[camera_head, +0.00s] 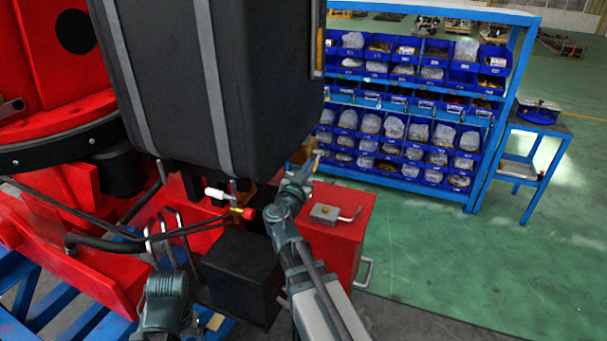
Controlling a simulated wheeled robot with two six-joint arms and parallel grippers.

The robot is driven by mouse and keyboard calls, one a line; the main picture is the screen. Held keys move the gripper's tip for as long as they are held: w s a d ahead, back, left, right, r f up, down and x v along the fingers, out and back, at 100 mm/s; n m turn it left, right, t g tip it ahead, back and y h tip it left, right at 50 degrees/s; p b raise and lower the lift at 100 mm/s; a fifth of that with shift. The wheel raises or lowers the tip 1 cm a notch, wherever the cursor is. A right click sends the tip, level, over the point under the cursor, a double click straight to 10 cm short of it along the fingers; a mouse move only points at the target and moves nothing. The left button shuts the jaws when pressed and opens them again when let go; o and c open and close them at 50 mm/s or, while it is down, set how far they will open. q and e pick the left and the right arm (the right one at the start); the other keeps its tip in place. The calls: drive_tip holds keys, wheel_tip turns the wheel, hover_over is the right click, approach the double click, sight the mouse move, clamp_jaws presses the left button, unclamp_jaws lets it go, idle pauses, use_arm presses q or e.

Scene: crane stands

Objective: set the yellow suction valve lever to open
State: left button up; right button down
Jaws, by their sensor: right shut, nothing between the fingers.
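A small yellow piece (317,163), likely the yellow lever, shows at the tip of my right gripper (309,168), just below the lower right corner of the black tank. It is too small to tell its angle or whether the gripper touches it. My right gripper is shut with nothing held. The valve body behind it is hidden by the gripper and the tank. My left arm comes up at the bottom left. Its gripper (168,238) is near hoses and thin metal parts, and its fingers are hard to make out.
The large black tank (240,80) hangs over the workspace. A white-handled fitting with a red knob (247,213) sits below it. A red box (335,238) with a metal handle stands to the right. Blue bin shelves (478,195) stand behind; green floor (450,250) is clear at right.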

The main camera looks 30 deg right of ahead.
drive_tip(key=w+d+f+b, duration=0.3)
drive_tip(key=shift+w+f+b, duration=0.3)
drive_tip(key=shift+w, duration=0.1)
idle(0.4)
drive_tip(key=f+b, duration=0.3)
drive_tip(key=shift+w+d+f+b, duration=0.2)
drive_tip(key=shift+d+f+b, duration=0.05)
drive_tip(key=shift+f+b, duration=0.15)
drive_tip(key=shift+r, duration=0.15)
